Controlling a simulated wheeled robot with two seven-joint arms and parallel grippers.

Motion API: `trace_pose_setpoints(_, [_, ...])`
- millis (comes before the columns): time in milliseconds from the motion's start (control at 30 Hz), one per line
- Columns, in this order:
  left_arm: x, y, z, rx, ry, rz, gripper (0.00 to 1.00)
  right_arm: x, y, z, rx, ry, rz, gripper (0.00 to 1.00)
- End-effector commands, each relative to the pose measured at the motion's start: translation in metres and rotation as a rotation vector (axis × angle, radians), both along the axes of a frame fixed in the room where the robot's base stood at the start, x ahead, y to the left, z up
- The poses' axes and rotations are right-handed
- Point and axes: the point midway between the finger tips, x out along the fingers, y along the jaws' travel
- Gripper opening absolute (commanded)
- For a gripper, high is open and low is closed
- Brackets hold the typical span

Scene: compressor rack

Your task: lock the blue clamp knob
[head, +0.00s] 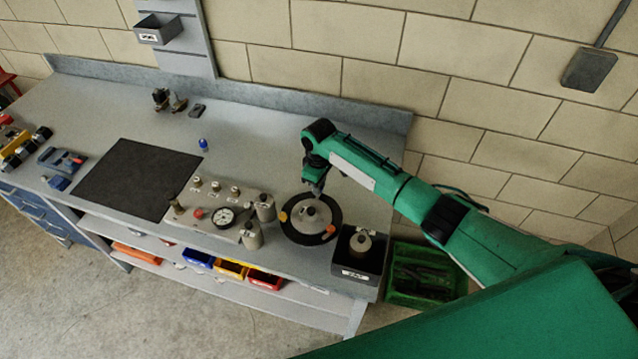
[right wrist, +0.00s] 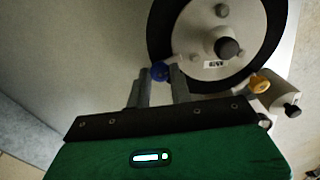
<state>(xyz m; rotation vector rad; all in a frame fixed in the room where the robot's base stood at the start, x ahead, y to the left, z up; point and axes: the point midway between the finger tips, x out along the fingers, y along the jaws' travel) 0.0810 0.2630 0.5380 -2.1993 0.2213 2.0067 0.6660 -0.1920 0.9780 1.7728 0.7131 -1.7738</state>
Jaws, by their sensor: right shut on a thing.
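The blue clamp knob (right wrist: 160,71) sits at the rim of a round black-ringed plate (right wrist: 158,30) in the right wrist view. My right gripper (right wrist: 162,82) has its two fingers around the knob and is shut on it. In the head view my right gripper (head: 317,188) reaches down at the far edge of the black-ringed plate (head: 291,234), and the knob is hidden there by the gripper. An orange knob (head: 283,216) and a red knob (head: 331,229) are on the ring. The orange knob also shows in the wrist view (right wrist: 259,84). My left gripper is not in view.
A panel with a gauge (head: 223,217) and metal cylinders (head: 265,207) stands left of the plate. A black box (head: 359,275) is close on its right. A small blue item (head: 203,144) and a black mat (head: 135,180) lie farther left. A wall is behind the bench.

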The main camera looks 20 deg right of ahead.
Motion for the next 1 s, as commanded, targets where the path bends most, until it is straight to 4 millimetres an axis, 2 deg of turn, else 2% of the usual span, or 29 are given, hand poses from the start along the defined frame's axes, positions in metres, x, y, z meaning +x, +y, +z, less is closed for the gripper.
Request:
trace_pose_setpoints(67, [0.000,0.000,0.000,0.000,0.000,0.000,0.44,0.000,0.000,0.000,-0.001,0.001,-0.001,0.00])
trace_pose_setpoints(100, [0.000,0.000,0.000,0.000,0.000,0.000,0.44,0.000,0.000,0.000,-0.001,0.001,-0.001,0.29])
trace_pose_setpoints(167, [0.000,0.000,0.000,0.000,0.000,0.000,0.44,0.000,0.000,0.000,-0.001,0.001,0.000,0.41])
trace_pose_setpoints(200, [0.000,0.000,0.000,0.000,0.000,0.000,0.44,0.000,0.000,0.000,-0.001,0.001,0.000,0.43])
trace_pose_setpoints(467, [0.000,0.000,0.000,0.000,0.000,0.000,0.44,0.000,0.000,0.000,0.000,0.000,0.001,0.43])
trace_pose_setpoints(633, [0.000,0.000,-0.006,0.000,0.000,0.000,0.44,0.001,0.000,0.013,0.001,-0.003,0.001,0.43])
trace_pose_setpoints(767, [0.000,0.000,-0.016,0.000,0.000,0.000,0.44,0.001,0.000,0.036,0.001,-0.006,0.002,0.43])
trace_pose_setpoints(1000, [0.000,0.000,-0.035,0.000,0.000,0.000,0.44,0.001,0.000,0.092,0.001,-0.006,0.001,0.43])
